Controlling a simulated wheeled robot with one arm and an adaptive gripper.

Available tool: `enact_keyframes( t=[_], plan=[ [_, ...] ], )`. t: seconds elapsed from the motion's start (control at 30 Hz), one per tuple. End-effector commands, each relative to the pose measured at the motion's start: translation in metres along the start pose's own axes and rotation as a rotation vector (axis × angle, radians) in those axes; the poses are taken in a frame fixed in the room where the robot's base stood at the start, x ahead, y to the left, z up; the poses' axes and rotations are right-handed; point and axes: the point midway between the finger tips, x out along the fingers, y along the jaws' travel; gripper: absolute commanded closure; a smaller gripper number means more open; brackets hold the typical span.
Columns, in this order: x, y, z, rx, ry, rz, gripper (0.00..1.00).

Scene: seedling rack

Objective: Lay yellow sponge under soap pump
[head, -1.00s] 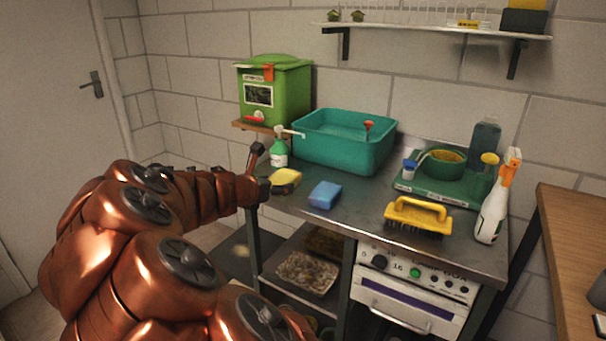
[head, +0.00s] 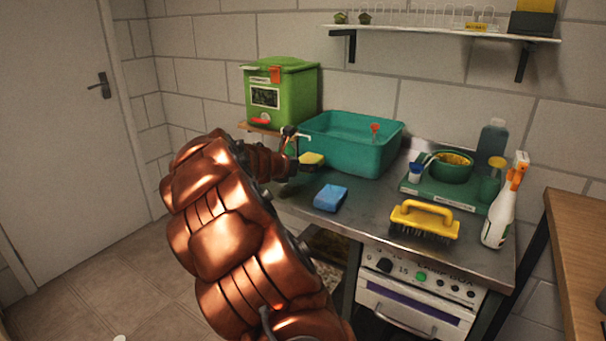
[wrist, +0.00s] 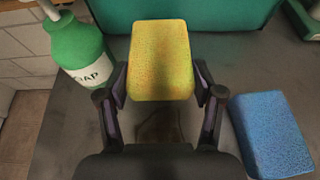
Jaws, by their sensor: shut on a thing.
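The yellow sponge (wrist: 160,60) is between the two fingers of my gripper (wrist: 162,88), which is shut on it. In the head view the sponge (head: 312,159) shows at the end of my gripper (head: 297,160), in front of the teal basin. The soap pump (wrist: 78,48) is a green bottle with a white pump head and a SOAP label. It stands just left of my gripper in the wrist view. In the head view my gripper and arm hide most of it. I cannot tell whether the sponge touches the counter.
A blue sponge (wrist: 270,132) lies on the steel counter (head: 372,208) to the right. The teal basin (head: 345,145) stands behind. A yellow brush (head: 424,220), a green scale (head: 448,195) and a spray bottle (head: 499,215) are further right. A green bin (head: 281,95) is at the back left.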

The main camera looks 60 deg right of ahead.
Motion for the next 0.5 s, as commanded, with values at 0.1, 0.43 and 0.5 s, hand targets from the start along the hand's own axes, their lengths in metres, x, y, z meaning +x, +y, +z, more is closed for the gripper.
enact_keyframes(
  t=[0.1, 0.43, 0.5],
  plan=[
    [0.014, 0.004, 0.003, 0.001, 0.002, -0.002, 0.50],
    [0.026, 0.007, -0.005, -0.001, 0.001, -0.002, 0.50],
    [0.029, 0.007, -0.014, -0.004, 0.001, -0.001, 0.50]
  ],
)
